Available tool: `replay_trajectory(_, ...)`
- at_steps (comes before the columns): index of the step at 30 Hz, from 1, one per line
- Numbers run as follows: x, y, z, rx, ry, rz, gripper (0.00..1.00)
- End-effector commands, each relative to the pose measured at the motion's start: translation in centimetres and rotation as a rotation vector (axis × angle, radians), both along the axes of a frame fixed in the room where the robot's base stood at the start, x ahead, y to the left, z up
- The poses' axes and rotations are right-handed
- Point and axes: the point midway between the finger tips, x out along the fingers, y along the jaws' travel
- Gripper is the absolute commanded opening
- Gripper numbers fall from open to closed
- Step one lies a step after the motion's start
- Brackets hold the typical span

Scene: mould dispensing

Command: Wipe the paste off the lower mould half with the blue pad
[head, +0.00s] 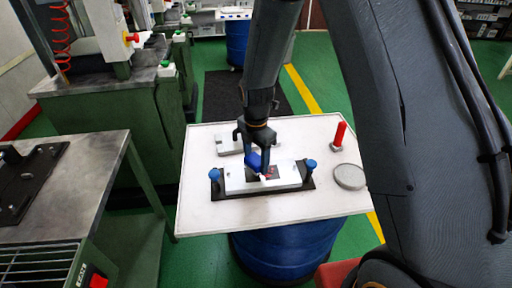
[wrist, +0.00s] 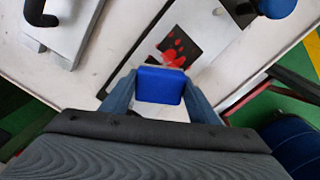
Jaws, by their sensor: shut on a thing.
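My gripper (head: 258,152) is shut on the blue pad (head: 254,161), which also shows between the fingers in the wrist view (wrist: 160,85). The lower mould half (head: 237,182) is a pale block on a black base, with a blue-topped post at each end. It has a dark recess in its middle. Red paste (wrist: 175,47) lies in the dark recess as several blotches; a little of it shows in the head view (head: 270,173). The pad is over the mould beside the paste. I cannot tell whether it touches the surface. The gripper partly hides the recess.
Another pale mould part (head: 230,145) with a dark handle lies behind on the white table (head: 205,212). A red upright tube (head: 339,134) and a round grey disc (head: 349,177) stand to the right. The table's front left is clear. A steel bench (head: 85,165) stands at left.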

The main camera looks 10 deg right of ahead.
Motion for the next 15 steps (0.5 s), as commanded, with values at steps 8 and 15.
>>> replay_trajectory(8,0.0,0.0,2.8,0.000,-0.002,0.000,0.34)
replay_trajectory(15,0.1,0.0,4.7,0.000,-0.002,-0.001,0.34)
